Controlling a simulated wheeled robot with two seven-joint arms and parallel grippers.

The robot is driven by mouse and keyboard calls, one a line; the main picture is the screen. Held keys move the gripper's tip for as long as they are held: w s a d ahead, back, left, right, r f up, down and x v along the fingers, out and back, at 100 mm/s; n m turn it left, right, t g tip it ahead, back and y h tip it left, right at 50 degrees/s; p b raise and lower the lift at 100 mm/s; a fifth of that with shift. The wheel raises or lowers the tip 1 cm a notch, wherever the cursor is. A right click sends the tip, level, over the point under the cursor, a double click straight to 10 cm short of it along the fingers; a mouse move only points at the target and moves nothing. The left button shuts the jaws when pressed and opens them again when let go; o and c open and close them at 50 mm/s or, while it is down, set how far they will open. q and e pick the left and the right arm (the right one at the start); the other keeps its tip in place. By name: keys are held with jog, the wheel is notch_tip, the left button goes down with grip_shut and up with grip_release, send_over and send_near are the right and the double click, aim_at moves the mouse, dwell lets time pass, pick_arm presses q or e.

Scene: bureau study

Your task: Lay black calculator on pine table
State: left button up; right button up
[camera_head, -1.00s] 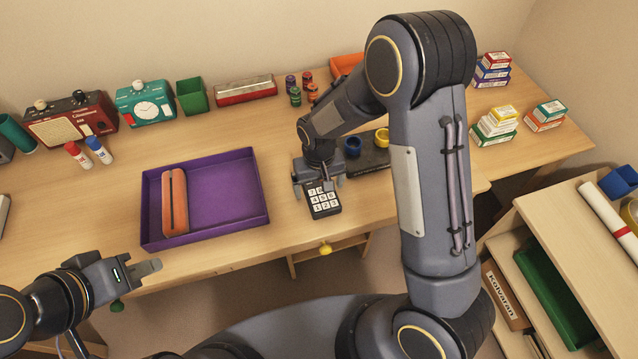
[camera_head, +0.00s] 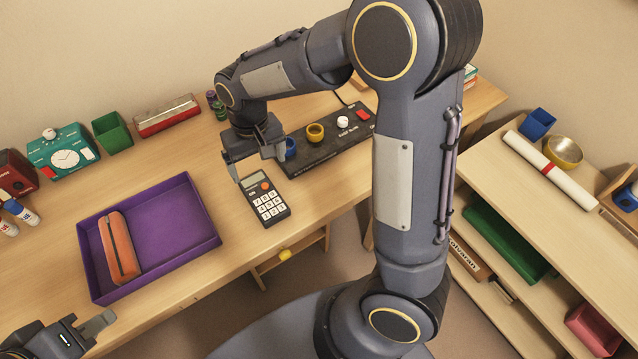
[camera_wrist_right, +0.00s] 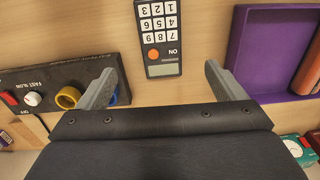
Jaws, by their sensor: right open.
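The black calculator (camera_head: 266,200), with white keys and one orange key, lies face up on the light wooden desk (camera_head: 215,278). In the right wrist view the calculator (camera_wrist_right: 158,36) lies beyond the fingertips, its display end towards my gripper. My right gripper (camera_head: 258,166) is open and empty at the display end; its fingers (camera_wrist_right: 160,82) are spread wider than the calculator. My left gripper (camera_head: 98,324) is at the lower left, near the desk's front edge; its jaw gap is not clear. Which surface is the pine table I cannot tell; a light wooden shelf unit (camera_head: 540,205) stands at right.
A purple tray (camera_head: 175,225) holding an orange case (camera_head: 119,248) lies left of the calculator. A black control panel (camera_head: 318,150) with knobs is right of my right gripper.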

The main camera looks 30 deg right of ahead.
jog(key=s+d+r+t+y, duration=0.1)
jog(key=s+d+r+t, duration=0.1)
jog(key=s, duration=0.5)
jog(key=s+d+r+m+t+y, duration=0.1)
jog(key=s+d+r, duration=0.1)
jog(key=s+r, duration=0.2)
jog(key=s+d+r+t+y, duration=0.1)
jog(key=s+d+r+t, duration=0.1)
jog(key=s, duration=0.7)
jog(key=shift+s+d+r+m+t, duration=0.3)
jog(key=shift+s+d+r+m, duration=0.05)
jog(key=shift+d+r+m, duration=0.1)
